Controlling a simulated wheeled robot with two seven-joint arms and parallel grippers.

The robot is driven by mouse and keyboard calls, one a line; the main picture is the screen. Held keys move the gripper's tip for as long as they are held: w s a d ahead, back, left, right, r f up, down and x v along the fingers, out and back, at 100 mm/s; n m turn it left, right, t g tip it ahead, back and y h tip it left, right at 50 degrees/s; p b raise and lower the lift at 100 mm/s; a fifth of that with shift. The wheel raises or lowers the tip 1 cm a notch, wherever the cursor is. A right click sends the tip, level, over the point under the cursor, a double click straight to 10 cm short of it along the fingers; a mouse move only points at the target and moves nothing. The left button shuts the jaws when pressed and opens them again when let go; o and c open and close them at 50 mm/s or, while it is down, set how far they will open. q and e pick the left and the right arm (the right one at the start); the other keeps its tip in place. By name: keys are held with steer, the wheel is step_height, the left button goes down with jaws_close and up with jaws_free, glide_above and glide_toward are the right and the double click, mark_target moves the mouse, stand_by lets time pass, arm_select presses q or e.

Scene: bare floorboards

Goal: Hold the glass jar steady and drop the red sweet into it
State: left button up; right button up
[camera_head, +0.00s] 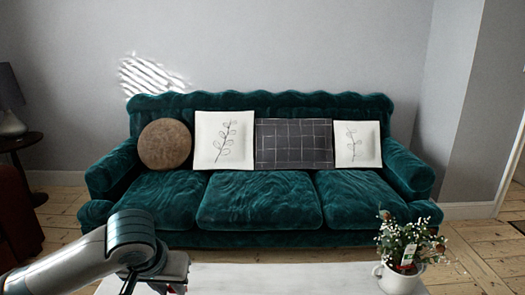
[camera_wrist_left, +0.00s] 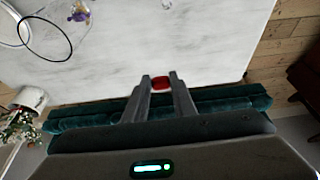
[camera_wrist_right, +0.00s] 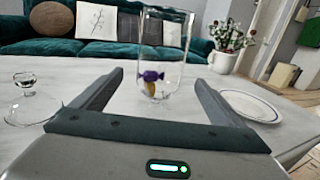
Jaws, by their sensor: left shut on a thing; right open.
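The red sweet (camera_wrist_left: 161,83) is between the fingertips of my left gripper (camera_wrist_left: 160,78), which is shut on it and holds it over the white marble table (camera_wrist_left: 180,45). The left gripper also shows at the bottom left of the head view (camera_head: 155,282). The clear glass jar (camera_wrist_right: 162,42) stands upright on the table in the right wrist view, with a purple sweet and a yellow one inside at its bottom. My right gripper (camera_wrist_right: 160,85) is open, its fingers to either side of the jar in the picture; no contact is visible.
A white plate (camera_wrist_right: 246,106) lies right of the jar. A white mug with a flowering plant (camera_wrist_right: 223,62) stands behind it. A small clear glass object (camera_wrist_right: 25,84) is on the left. A teal sofa (camera_head: 260,200) with cushions stands behind the table.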

stand_by(0.5)
steer(key=shift+b+x, duration=1.7)
steer(key=shift+x, duration=4.3)
steer(key=c, duration=1.6)
